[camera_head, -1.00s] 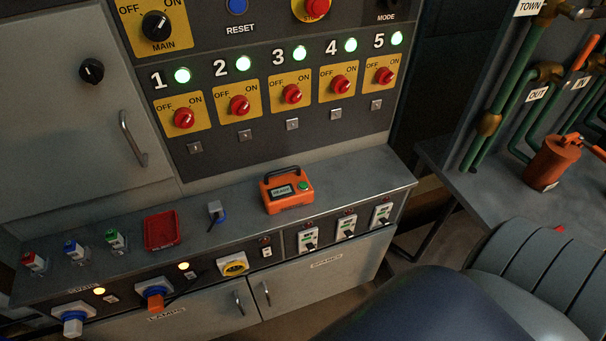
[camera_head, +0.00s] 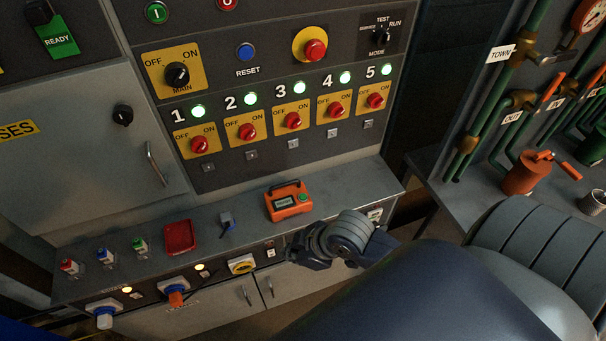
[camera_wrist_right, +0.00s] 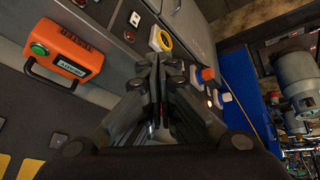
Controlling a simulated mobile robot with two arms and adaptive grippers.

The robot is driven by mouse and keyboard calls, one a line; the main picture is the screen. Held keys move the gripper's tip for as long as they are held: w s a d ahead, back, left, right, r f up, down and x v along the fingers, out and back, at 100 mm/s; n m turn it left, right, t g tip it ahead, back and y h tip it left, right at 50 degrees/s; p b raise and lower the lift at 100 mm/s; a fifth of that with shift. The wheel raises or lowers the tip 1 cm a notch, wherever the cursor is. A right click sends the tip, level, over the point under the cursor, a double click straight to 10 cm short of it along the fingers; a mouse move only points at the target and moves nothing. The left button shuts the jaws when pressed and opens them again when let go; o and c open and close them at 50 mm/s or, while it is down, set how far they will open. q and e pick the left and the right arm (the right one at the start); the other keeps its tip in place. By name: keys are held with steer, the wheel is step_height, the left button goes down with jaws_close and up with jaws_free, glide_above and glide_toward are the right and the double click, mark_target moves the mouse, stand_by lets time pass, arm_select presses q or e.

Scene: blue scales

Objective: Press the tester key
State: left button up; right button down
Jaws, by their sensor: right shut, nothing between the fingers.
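The orange tester (camera_head: 289,201) stands on the grey ledge below the switch panel, with a dark handle, a small display and a green key (camera_head: 303,197). In the right wrist view the tester (camera_wrist_right: 72,57) is at the upper left and its green key (camera_wrist_right: 39,48) faces the camera. My right gripper (camera_head: 296,246) is in front of the ledge, below and apart from the tester. In the right wrist view my right gripper (camera_wrist_right: 158,66) has its fingers together with nothing between them. My left gripper is not in view.
Red rotary switches (camera_head: 293,121) line the panel above. A yellow-ringed knob (camera_head: 242,264) is on the ledge's front face. The ledge around the tester is clear.

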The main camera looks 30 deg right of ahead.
steer(key=w+d+r+n+t+y, duration=0.1)
steer(key=w+d+n, duration=0.4)
steer(key=w, duration=0.4)
step_height(320, 180, up, 5)
steer(key=n+t, duration=0.1)
steer(key=t, duration=0.1)
glide_above(302, 199)
steer(key=shift+f+y, duration=0.2)
steer(key=shift+y, duration=0.1)
step_height(302, 199, down, 8)
steer(key=b, duration=0.7)
steer(key=shift+f, duration=0.5)
steer(key=shift+f+b, duration=0.4)
steer(key=shift+b, duration=0.1)
